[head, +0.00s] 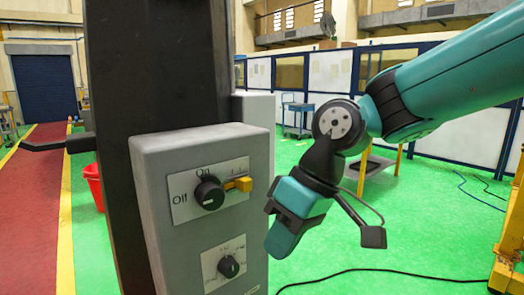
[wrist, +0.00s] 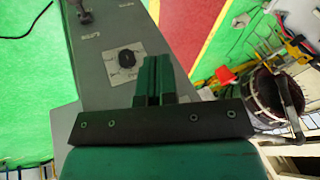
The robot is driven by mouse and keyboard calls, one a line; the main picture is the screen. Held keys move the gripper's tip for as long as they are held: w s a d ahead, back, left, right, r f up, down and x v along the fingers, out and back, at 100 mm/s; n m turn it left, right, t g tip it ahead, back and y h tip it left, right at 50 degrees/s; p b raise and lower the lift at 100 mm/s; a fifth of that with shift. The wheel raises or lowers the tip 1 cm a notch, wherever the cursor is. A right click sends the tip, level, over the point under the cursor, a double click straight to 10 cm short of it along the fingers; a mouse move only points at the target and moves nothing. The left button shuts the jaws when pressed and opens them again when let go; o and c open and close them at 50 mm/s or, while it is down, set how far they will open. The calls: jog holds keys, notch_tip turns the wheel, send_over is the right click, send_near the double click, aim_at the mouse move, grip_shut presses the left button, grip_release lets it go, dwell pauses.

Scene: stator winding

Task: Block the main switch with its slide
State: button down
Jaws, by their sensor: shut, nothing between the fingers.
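The main switch (head: 209,193) is a round black knob on a light plate marked On and Off, on the front of a grey box. The yellow slide (head: 243,184) sits just right of the knob, its left end close to the knob's edge; I cannot tell if they touch. My gripper (head: 281,243) is shut and empty, to the right of the box and lower than the slide, apart from both.
A second, smaller black dial (head: 228,266) is on the box (head: 160,250) below the switch. A dark column (head: 150,70) stands behind the box. A red bin (head: 94,186) is at left. Green floor right of my gripper is open, with a black cable (head: 380,271) across it.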

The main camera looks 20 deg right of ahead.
jog(key=m+t+y+p, duration=0.1)
jog(key=p, duration=0.4)
send_near(240, 185)
jog(key=s+d+f, duration=0.2)
jog(key=s, duration=0.3)
jog(key=w+d+r+t+p, duration=0.1)
jog(key=w+d+r+p, duration=0.1)
jog(key=w+d, duration=0.3)
jog(key=shift+w+d+r+y, duration=0.15)
jog(key=shift+d+r+y, duration=0.15)
jog(key=shift+d+r, duration=0.6)
jog(key=shift+f, duration=0.1)
jog(key=a+f+p, duration=0.1)
jog(key=a+f, duration=0.1)
jog(key=a, duration=0.1)
jog(key=a+f+p, duration=0.1)
jog(key=a+f, duration=0.1)
jog(key=f, duration=0.1)
jog(key=w+a+f+p, duration=0.1)
jog(key=a+f, duration=0.1)
jog(key=a, duration=0.1)
jog(key=shift+a+f+p, duration=0.3)
jog(key=shift+p, duration=0.05)
jog(key=shift+a+f, duration=0.2)
jog(key=shift+a, duration=0.2)
jog(key=shift+s, duration=0.1)
